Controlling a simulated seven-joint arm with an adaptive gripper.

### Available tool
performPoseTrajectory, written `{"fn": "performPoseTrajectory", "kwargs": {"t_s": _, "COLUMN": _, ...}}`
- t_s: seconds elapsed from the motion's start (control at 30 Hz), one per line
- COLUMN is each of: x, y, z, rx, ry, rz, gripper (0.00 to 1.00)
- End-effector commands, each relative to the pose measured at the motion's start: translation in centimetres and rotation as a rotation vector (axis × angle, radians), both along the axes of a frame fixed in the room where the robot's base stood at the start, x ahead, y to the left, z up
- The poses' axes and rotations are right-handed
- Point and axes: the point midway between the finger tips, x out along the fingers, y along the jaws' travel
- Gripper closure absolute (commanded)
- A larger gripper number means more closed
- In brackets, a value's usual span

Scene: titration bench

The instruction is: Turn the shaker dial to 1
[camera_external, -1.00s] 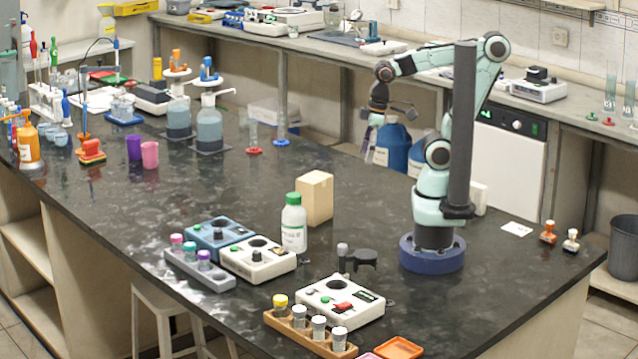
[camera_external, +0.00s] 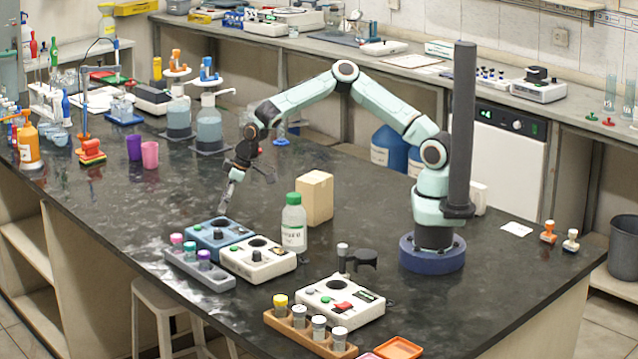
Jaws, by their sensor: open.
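Three small box-shaped devices with dark round tops stand near the front edge of the bench: a blue one (camera_external: 206,241), a white one (camera_external: 265,269) and another white one with a red switch (camera_external: 357,314). The blue one has a small dark knob (camera_external: 219,234) on its front, and the first white one has a similar dark knob (camera_external: 256,256). Which device is the shaker, and any dial numbers, I cannot tell at this size. My gripper (camera_external: 227,207) is open and empty, pointing down just above and behind the blue device, apart from it.
A green-capped bottle (camera_external: 293,226) and a cardboard box (camera_external: 318,198) stand right of my gripper. A grey rack of capped vials (camera_external: 210,279) sits in front of the blue device. An orange vial rack (camera_external: 297,334) is further right.

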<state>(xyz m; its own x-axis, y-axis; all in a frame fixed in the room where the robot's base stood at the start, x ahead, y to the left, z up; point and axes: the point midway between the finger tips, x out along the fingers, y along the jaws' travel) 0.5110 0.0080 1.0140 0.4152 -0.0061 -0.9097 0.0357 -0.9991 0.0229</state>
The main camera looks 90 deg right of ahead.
Motion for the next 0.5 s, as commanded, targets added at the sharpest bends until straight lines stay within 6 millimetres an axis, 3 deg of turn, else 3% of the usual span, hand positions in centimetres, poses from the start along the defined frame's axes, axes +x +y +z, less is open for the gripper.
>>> {"fn": "performPoseTrajectory", "kwargs": {"t_s": 0.13, "x": -0.4, "y": -1.5, "z": -2.3, "rx": 0.027, "ry": 0.038, "rz": -0.037, "gripper": 0.46}}
{"fn": "performPoseTrajectory", "kwargs": {"t_s": 0.5, "x": 1.7, "y": -1.6, "z": -7.3, "rx": 0.026, "ry": 0.038, "rz": -0.037, "gripper": 0.46}}
